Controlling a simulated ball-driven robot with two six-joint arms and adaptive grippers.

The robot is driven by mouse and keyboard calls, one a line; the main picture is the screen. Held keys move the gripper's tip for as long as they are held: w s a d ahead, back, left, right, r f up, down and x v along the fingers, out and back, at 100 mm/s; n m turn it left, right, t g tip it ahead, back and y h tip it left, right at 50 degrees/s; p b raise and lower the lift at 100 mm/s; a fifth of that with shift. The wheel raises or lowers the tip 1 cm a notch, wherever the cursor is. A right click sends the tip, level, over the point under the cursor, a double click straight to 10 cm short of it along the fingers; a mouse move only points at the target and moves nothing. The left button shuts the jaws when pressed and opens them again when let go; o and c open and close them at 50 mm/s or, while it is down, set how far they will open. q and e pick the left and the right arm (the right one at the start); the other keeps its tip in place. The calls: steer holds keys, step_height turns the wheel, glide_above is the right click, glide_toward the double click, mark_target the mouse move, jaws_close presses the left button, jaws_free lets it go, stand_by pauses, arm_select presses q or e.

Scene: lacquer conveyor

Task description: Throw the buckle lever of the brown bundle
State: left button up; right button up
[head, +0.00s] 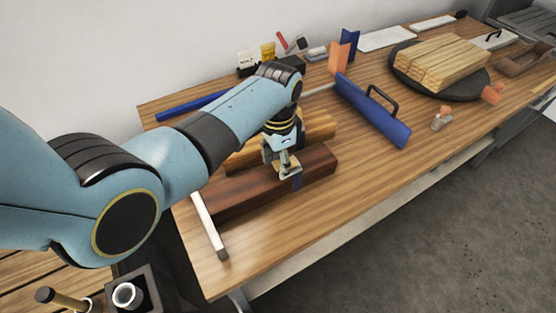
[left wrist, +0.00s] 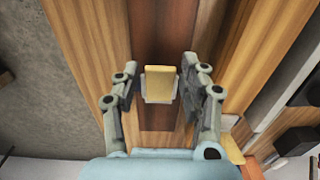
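The brown bundle (head: 245,193), a long dark reddish-brown block, lies on the wooden table, with a dark blue strap (head: 297,181) around it. My left gripper (head: 287,172) is over the bundle at the strap. In the left wrist view, a tan buckle lever (left wrist: 160,83) with grey sides sits on the bundle (left wrist: 163,30). The open fingers of my left gripper (left wrist: 162,92) stand on either side of the lever, with a gap on both sides. In the head view the gripper hides the lever. My right gripper is not in view.
A lighter wood bundle (head: 318,127) lies just behind the brown one. A white bar (head: 208,226) lies at its left end. A blue panel with a handle (head: 372,110) stands to the right, and a round dark tray (head: 466,91) bears stacked slats. The front table edge is clear.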

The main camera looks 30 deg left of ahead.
arm_select(q)
jaws_close()
steer(key=shift+s+a+t+p, duration=0.15)
steer(key=shift+t+p, duration=0.15)
steer(key=shift+p, duration=0.45)
steer(key=shift+f+t+h+p, duration=0.15)
steer(key=shift+t+h+p, duration=0.15)
steer(key=shift+h, duration=0.1)
steer(key=shift+f, duration=0.25)
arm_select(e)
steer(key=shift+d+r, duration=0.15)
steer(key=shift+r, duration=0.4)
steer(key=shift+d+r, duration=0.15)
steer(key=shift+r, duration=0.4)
arm_select(q)
steer(key=shift+o, duration=0.8)
jaws_free()
steer(key=shift+o, duration=0.8)
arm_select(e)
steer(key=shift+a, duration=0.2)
